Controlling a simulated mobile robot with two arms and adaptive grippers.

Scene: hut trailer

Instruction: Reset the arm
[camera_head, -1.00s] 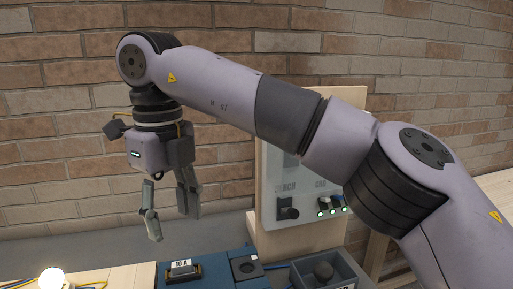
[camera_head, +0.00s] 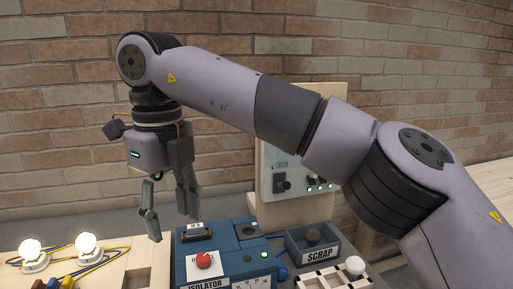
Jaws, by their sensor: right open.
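My right arm reaches across the view from the lower right. My right gripper (camera_head: 172,222) hangs at its end, fingers pointing down, open and empty. It shows in front of the brick wall, with its fingertips just above and left of the blue isolator box (camera_head: 240,232) in the picture. The arm hides part of the wall and of the upright panel. My left gripper is not in view.
The isolator box carries a red knob (camera_head: 204,260). A grey scrap bin (camera_head: 330,252) stands right of it, behind a white slotted rack (camera_head: 312,284). A wooden-framed panel (camera_head: 291,178) stands behind. Lit bulbs (camera_head: 87,243) and wires lie on the left.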

